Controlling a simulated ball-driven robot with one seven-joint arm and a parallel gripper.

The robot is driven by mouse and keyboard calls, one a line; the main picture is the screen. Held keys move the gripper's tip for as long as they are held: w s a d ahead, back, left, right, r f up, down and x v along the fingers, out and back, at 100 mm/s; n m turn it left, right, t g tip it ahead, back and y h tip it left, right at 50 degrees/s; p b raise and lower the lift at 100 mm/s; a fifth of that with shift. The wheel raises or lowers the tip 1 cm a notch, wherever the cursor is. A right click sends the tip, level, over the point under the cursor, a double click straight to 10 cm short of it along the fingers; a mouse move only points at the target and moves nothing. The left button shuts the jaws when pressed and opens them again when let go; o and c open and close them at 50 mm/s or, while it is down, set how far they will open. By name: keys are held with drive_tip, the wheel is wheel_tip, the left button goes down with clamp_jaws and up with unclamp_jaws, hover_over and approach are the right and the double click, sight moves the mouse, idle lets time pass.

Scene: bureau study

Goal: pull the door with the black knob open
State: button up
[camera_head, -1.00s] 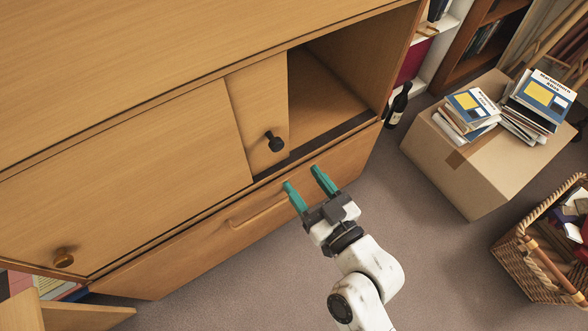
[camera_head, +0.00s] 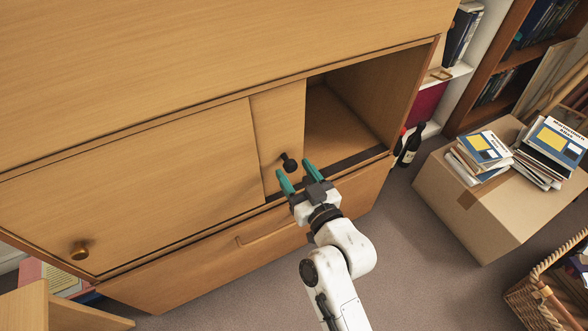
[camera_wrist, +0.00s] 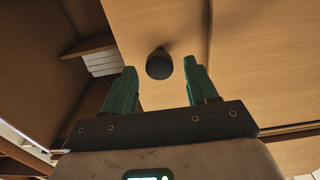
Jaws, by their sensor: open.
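The door with the black knob (camera_head: 279,121) is a narrow wooden panel in the cabinet front, partly behind the wider door to its left. Its black knob (camera_head: 289,162) sits low on the panel. My gripper (camera_head: 297,174) is open with teal fingers, just below and in front of the knob. In the wrist view the knob (camera_wrist: 159,64) shows ahead of the fingertips, roughly midway between the two fingers (camera_wrist: 162,78). Nothing is between the fingers' pads that I can see held. The fingers appear close to the knob; I cannot tell if they touch it.
The wider door (camera_head: 130,190) carries a brown knob (camera_head: 80,251). An open compartment (camera_head: 350,115) lies right of the black-knob door. A drawer front (camera_head: 215,255) is below. Bottles (camera_head: 410,146), a cardboard box with books (camera_head: 465,210) and a wicker basket (camera_head: 530,300) stand right. Carpet is free between.

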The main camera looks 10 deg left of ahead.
drive_tip(key=shift+w+a, duration=0.4)
drive_tip(key=shift+w, duration=0.2)
drive_tip(key=shift+c, duration=0.4)
clamp_jaws()
